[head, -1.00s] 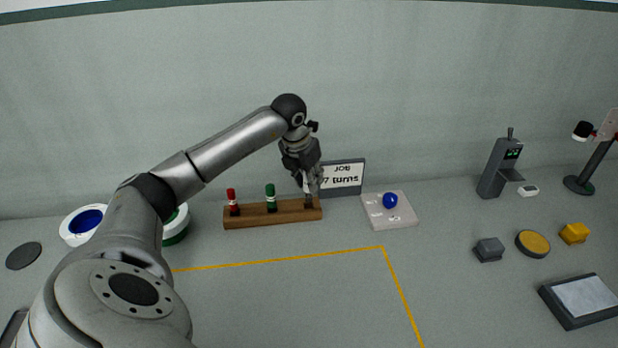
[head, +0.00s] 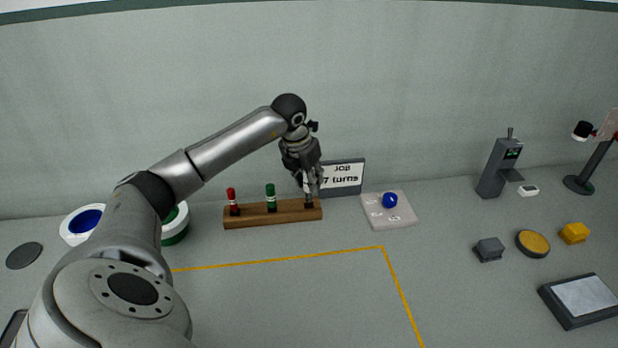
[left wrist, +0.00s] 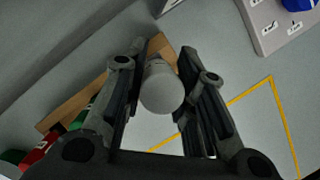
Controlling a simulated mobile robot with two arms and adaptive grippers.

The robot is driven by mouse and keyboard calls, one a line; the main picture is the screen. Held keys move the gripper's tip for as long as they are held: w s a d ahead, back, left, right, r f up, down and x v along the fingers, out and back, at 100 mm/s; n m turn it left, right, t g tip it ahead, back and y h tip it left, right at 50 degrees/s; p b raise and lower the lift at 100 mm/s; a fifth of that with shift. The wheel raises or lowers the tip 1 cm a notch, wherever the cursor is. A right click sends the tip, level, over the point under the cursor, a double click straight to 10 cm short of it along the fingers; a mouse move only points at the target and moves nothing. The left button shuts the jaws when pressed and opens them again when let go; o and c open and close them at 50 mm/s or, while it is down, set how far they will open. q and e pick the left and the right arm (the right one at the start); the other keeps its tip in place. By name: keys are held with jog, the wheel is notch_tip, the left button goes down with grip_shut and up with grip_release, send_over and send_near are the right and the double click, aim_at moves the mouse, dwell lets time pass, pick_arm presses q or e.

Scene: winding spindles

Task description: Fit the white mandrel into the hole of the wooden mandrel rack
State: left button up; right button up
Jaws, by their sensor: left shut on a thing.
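The wooden mandrel rack (head: 250,217) stands near the back wall, with a red mandrel (head: 232,200) and a green mandrel (head: 270,196) upright in it. My left gripper (head: 309,188) points down over the rack's right end. It is shut on the white mandrel, whose pale rounded end (left wrist: 162,92) shows between the fingers in the left wrist view. In the head view the fingers hide most of this mandrel; its dark lower part (head: 309,203) meets the rack's right end. How deep it sits in the hole I cannot tell. My right gripper is out of view.
White spools with blue (head: 68,232) and green stand left, partly behind my arm. The yellow-lined area in front is clear.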

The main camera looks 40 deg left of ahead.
pick_arm(q)
jog(key=shift+f+b, duration=0.3)
jog(key=shift+f, duration=0.15)
jog(key=shift+f+b, duration=1.15)
jog(key=shift+f, duration=0.5)
jog(key=o, duration=1.1)
jog(key=shift+r, duration=0.1)
jog(key=shift+r, duration=0.2)
jog(key=v, duration=1.1)
jog(key=shift+s+r, duration=0.15)
jog(key=shift+r, duration=0.1)
